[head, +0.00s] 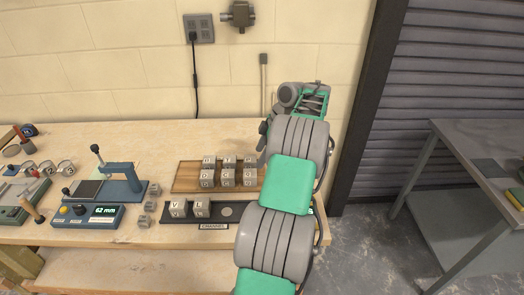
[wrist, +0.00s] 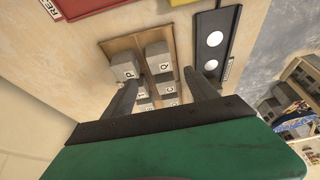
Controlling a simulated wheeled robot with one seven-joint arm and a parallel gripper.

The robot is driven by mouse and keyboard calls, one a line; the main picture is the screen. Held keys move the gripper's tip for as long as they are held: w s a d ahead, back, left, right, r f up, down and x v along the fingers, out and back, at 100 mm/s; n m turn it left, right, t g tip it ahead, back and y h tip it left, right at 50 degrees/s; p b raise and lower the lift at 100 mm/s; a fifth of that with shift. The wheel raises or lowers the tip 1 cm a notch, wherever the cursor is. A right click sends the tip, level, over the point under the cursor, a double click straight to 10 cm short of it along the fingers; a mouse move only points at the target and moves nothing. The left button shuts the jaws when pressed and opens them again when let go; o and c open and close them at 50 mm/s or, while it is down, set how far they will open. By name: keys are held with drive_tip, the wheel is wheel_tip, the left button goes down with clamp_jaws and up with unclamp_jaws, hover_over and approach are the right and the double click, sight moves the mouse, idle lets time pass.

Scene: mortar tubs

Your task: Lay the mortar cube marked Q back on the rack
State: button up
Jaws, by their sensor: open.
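In the wrist view a cube marked Q (wrist: 160,62) sits at the end of a wooden board, beside a cube marked P (wrist: 124,68). My gripper (wrist: 160,80) is open, its two fingers apart on either side of the cubes, with nothing clearly held. I cannot tell whether the fingertips touch any cube. In the head view the wooden board (head: 187,177) carries two rows of grey lettered cubes; Q cannot be made out there. My arm covers the board's right end and most of my gripper. A dark tray (head: 215,218) lies in front of the board.
A blue device (head: 85,212) reading 62 mm stands left, near small loose blocks (head: 150,207). A grey table (head: 480,150) stands right.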

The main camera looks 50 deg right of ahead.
drive_tip(key=w+a+r+m, duration=0.1)
drive_tip(key=w+a+r, duration=0.65)
drive_tip(key=a, duration=0.35)
drive_tip(key=w+a+r+m+h, duration=0.1)
drive_tip(key=w+a+r, duration=0.1)
drive_tip(key=a, duration=0.7)
drive_tip(key=w+a+r+m, duration=0.1)
drive_tip(key=a+r+m, duration=0.1)
drive_tip(key=a, duration=0.7)
drive_tip(key=s+a+f+m+h, duration=0.1)
drive_tip(key=s+a+f+m, duration=0.2)
drive_tip(key=s+a, duration=1)
drive_tip(key=a, duration=0.3)
drive_tip(key=shift+s+a+m+t+h, duration=0.2)
drive_tip(key=shift+s+m+t+h, duration=0.1)
drive_tip(key=shift+t+h, duration=0.1)
